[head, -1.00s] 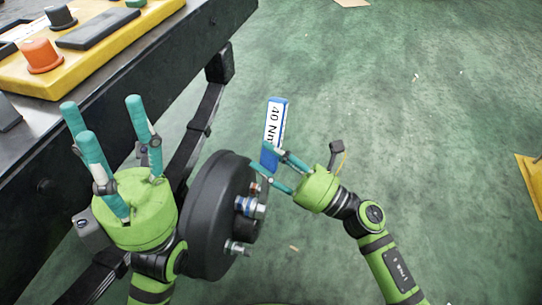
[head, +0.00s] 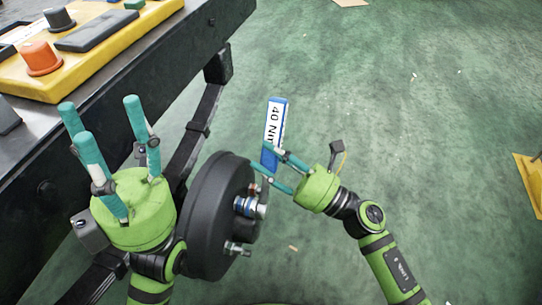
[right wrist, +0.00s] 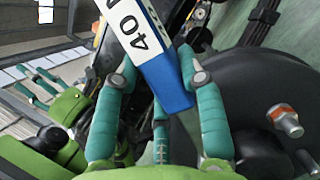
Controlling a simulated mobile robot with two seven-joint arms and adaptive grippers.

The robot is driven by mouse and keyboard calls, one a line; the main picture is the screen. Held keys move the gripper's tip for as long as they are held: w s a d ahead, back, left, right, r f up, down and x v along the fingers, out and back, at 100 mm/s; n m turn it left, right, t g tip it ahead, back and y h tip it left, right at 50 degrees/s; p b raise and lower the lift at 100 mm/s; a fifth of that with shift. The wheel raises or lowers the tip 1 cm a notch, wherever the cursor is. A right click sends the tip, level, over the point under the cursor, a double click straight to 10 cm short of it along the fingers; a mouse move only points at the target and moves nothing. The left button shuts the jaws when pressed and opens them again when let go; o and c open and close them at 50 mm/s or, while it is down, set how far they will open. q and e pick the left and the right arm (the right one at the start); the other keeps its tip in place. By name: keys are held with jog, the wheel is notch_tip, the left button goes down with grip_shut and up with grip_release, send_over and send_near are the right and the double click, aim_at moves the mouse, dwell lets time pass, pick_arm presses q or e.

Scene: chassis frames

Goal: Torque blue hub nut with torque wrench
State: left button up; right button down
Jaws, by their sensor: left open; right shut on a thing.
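The torque wrench has a blue and white handle marked "40 Nm" (head: 274,124); it also fills the top of the right wrist view (right wrist: 150,50). My right gripper (head: 272,168) is shut on this handle, just right of the black wheel hub (head: 205,225). A blue hub nut (head: 240,204) sits on a stud on the hub's right face. Grey metal of the wrench lies close to that stud; I cannot tell whether its head sits on the nut. My left gripper (head: 108,125) is open and empty, left of the hub, fingers pointing up.
A dark bench (head: 170,62) at the upper left carries a yellow control box (head: 85,62) with an orange knob. A black beam (head: 198,128) runs between bench and hub. Another stud with a nut (head: 236,249) stands lower on the hub. The green floor to the right is mostly clear.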

jog(key=shift+w+a+r, duration=0.1)
jog(key=shift+w+a, duration=0.15)
jog(key=shift+a, duration=0.65)
dwell(1.5)
jog(key=shift+w, duration=0.1)
dwell(0.3)
jog(key=shift+w+d+f+m+t+h+p, duration=0.25)
jog(key=shift+w+m+p, duration=0.2)
jog(key=shift+m+p, duration=0.25)
jog(key=shift+w+d+f+m+t+h+p, duration=0.15)
jog(key=shift+w+f+m+h+p, duration=0.3)
jog(key=shift+m, duration=0.35)
jog(key=shift+w+f+m, duration=0.1)
jog(key=shift+w+m, duration=0.1)
jog(key=shift+m, duration=0.1)
jog(key=shift+w+d+f+m+h+p, duration=0.15)
jog(key=shift+w+f+m+h+p, duration=0.25)
jog(key=shift+m+p, duration=0.45)
jog(key=shift+f, duration=0.15)
